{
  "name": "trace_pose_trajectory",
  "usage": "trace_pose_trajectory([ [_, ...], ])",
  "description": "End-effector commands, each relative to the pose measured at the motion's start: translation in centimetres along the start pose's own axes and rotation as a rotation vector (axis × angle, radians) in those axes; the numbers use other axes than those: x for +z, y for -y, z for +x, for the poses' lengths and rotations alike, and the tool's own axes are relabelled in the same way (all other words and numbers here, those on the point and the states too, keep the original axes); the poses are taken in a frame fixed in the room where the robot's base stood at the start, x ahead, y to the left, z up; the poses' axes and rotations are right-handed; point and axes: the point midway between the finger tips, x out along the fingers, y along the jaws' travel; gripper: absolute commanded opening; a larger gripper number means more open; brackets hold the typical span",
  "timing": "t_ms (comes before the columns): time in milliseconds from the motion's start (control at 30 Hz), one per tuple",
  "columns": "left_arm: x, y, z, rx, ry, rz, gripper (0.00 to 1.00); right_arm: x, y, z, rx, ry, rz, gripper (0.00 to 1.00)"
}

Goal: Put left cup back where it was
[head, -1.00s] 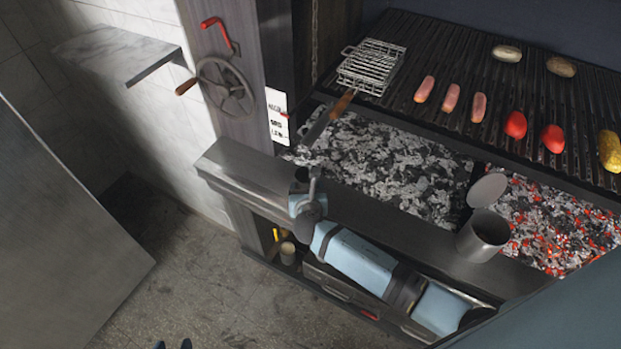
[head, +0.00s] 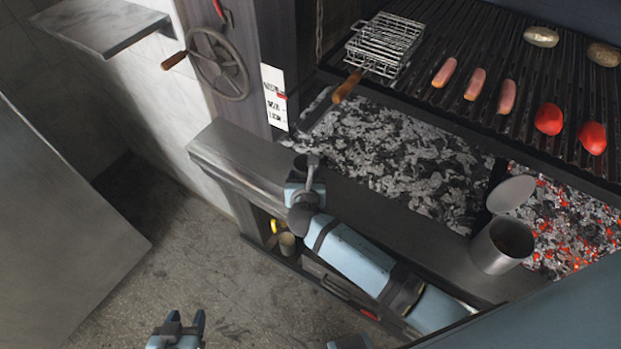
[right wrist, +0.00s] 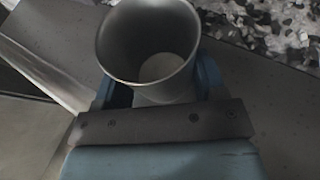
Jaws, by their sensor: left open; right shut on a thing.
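My right gripper (head: 306,180) is at the left part of the dark metal ledge (head: 400,235) in front of the grill. It is shut on a grey metal cup (right wrist: 150,42), which the right wrist view shows between the blue fingers, open end towards the camera, with a pale round bottom inside. In the head view the gripper largely hides this cup, and I cannot tell whether it touches the ledge. My left gripper (head: 186,318) is open and empty, low over the floor at the bottom edge.
A metal canister (head: 497,250) with a raised round lid stands on the ledge further right. A small cup (head: 287,243) stands on the shelf below. Coals (head: 400,165) lie behind the ledge. Sausages (head: 476,84), tomatoes (head: 548,119) and a wire basket (head: 382,45) are on the grill.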

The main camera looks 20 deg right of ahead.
Motion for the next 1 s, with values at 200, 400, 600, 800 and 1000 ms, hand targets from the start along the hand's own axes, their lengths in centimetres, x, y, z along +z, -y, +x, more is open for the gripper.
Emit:
trace_pose_trajectory([
  [200,-0.42,0.42,-0.2,-0.006,-0.007,0.004,0.49,0.03,-0.02,-0.08,0.0,-0.002,0.0,0.39],
  [400,-0.19,0.68,-0.29,-0.01,-0.003,0.007,0.49,-0.27,0.0,0.06,-0.001,-0.002,0.001,0.76],
  [600,-0.02,0.64,-0.22,-0.01,-0.001,0.006,0.49,-0.27,0.0,0.07,0.0,-0.002,0.001,0.9],
  [800,0.19,0.62,-0.17,-0.009,0.003,0.006,0.49,-0.12,0.0,0.0,0.0,-0.002,0.001,0.9],
  [1000,-0.37,0.52,-0.4,-0.008,0.001,0.004,0.49,0.41,0.18,-0.09,-0.001,-0.002,-0.001,0.9],
])
